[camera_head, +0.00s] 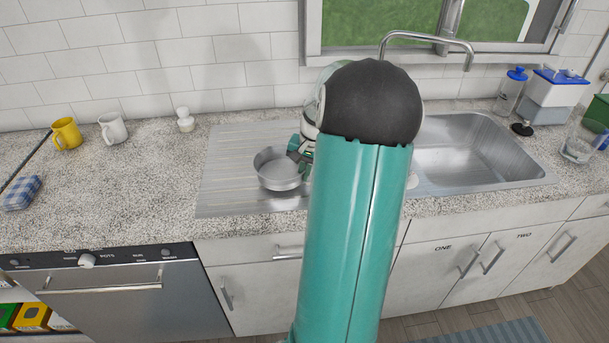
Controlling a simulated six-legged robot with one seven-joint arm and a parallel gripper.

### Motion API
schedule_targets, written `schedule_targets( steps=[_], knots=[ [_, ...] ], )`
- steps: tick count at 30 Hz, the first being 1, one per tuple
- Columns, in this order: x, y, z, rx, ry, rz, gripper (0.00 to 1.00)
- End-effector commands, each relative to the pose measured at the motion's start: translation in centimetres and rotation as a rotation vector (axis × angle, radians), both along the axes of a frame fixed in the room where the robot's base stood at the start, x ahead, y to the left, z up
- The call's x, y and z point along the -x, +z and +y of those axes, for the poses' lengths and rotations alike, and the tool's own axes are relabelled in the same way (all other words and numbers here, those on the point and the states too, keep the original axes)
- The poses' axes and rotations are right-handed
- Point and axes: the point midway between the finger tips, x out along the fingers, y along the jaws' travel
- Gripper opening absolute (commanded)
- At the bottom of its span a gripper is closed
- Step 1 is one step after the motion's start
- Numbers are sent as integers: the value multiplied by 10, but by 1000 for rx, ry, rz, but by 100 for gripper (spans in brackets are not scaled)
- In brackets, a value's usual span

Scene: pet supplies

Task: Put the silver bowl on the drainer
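The silver bowl (279,170) is a round, shallow metal bowl. It is upright, over the ridged metal drainer (232,155) to the left of the sink; I cannot tell whether it rests on it or is held just above. My gripper (300,148) is at the bowl's right rim, with dark green fingertips against or very near it. My teal arm hides most of the gripper, so I cannot tell whether the fingers are closed on the rim.
The sink basin (465,150) lies to the right, under a curved faucet (430,40). A yellow mug (66,134), a white mug (112,128), a small white shaker (185,120) and a blue checked cloth (23,192) are on the left counter. Containers stand at the right.

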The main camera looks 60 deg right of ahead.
Motion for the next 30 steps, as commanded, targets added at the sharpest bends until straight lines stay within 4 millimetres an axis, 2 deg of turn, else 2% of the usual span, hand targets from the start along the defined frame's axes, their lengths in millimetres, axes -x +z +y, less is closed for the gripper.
schedule_targets(
  steps=[3, 14, 15, 17, 18, 26, 30],
  knots=[
    [0, -12, 0, 0, -1, -2, 0],
    [0, -15, 0, 2, 0, -2, 0],
    [0, -15, 0, 1, 0, -1, 11],
    [0, -15, 0, 1, 0, -1, 23],
    [0, -15, 0, 1, 0, -1, 25],
    [0, -14, 0, 2, 0, -2, 25],
    [1, -4, -1, 4, -1, -1, 25]
  ],
)
